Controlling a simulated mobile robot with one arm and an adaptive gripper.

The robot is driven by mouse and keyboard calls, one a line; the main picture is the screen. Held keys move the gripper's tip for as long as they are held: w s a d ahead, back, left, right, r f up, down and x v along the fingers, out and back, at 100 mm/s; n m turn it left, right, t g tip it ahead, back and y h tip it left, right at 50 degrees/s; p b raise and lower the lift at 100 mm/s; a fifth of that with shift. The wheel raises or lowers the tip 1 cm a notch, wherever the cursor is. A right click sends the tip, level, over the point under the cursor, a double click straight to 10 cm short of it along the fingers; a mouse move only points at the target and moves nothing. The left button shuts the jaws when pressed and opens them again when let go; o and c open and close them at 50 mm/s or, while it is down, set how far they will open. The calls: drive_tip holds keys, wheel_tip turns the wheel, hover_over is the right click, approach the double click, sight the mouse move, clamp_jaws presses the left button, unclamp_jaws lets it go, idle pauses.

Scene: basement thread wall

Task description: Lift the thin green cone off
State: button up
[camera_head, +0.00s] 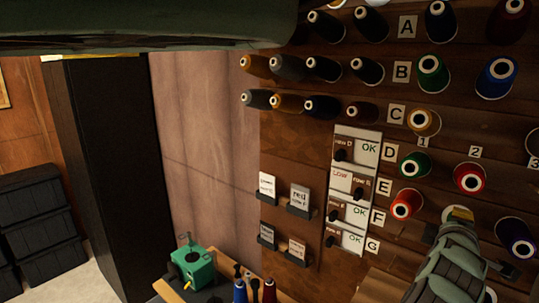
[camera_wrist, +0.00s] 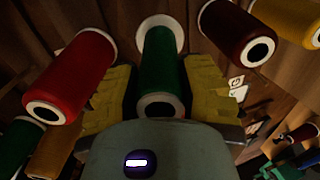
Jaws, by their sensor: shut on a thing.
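The green cone (camera_wrist: 160,62) stands between the yellow finger pads of my gripper (camera_wrist: 160,88) in the wrist view. A pad lies along each of its sides, and the gripper is shut on it. Its white-rimmed wide end faces the wooden wall and its narrow end faces the camera. Whether it is still seated on a peg cannot be told. In the head view my gripper (camera_head: 459,217) is at the lower right by the wall, and it mostly hides the cone there.
A red cone (camera_wrist: 72,78) and a dark red cone (camera_wrist: 238,32) flank the gripper closely. In the head view a red cone (camera_head: 406,204) is left of it and a purple cone (camera_head: 515,237) right. Status cards (camera_head: 353,190) hang further left.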

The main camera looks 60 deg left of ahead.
drive_tip(key=p+v, duration=0.6)
drive_tip(key=v, duration=0.1)
drive_tip(key=shift+s, duration=0.45)
drive_tip(key=shift+s+d+r+p, duration=0.3)
drive_tip(key=shift+s+r+p, duration=0.5)
drive_tip(key=shift+p, duration=0.75)
drive_tip(key=shift+s+d+r+p, duration=0.25)
drive_tip(key=shift+s+r+p, duration=0.35)
drive_tip(key=shift+s+p, duration=0.7)
drive_tip(key=shift+w, duration=0.25)
